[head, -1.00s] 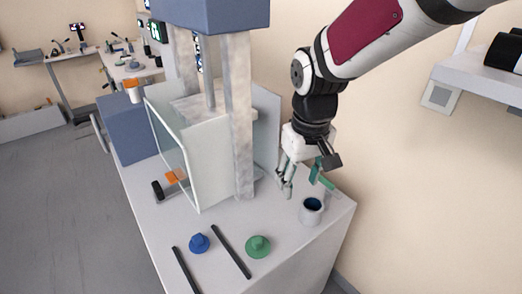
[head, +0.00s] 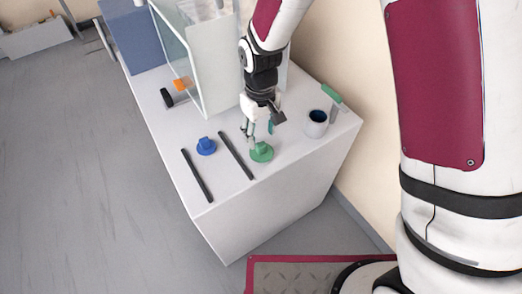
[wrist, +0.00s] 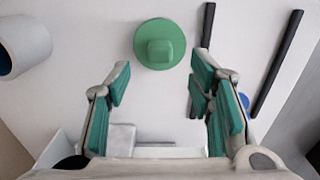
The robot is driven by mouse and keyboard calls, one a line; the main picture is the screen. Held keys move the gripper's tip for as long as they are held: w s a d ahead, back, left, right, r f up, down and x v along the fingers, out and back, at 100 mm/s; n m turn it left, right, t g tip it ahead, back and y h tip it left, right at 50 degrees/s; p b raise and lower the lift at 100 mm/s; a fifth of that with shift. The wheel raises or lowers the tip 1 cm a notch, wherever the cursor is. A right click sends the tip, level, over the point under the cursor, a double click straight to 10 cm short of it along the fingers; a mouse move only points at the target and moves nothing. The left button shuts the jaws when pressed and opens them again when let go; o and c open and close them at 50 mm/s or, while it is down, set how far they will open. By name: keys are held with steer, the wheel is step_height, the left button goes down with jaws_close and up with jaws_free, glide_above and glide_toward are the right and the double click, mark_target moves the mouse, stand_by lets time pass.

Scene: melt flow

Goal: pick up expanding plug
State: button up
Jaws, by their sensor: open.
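A green round plug-like piece (head: 263,153) with a raised block on top lies on the white bench top. It also shows in the wrist view (wrist: 160,32), top centre. A similar blue piece (head: 206,146) lies to its left; only a bit of it shows in the wrist view (wrist: 243,101), behind the right finger. I cannot tell by name which is the expanding plug. My gripper (head: 257,133) is open and empty, pointing down close to the green piece. In the wrist view the fingers (wrist: 160,72) are spread, with the green piece ahead between their lines.
Two black rods (head: 197,175) (head: 236,155) lie either side of the blue piece. A grey cup (head: 316,124) stands to the right, with a green-handled tool (head: 332,95) behind it. A white cabinet-like machine (head: 210,70) stands behind. The bench front is clear.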

mark_target(261, 144)
steer(key=shift+s+d+f, duration=0.1)
steer(key=shift+s+f, duration=0.05)
steer(key=shift+f, duration=2.7)
steer(key=c, duration=1.1)
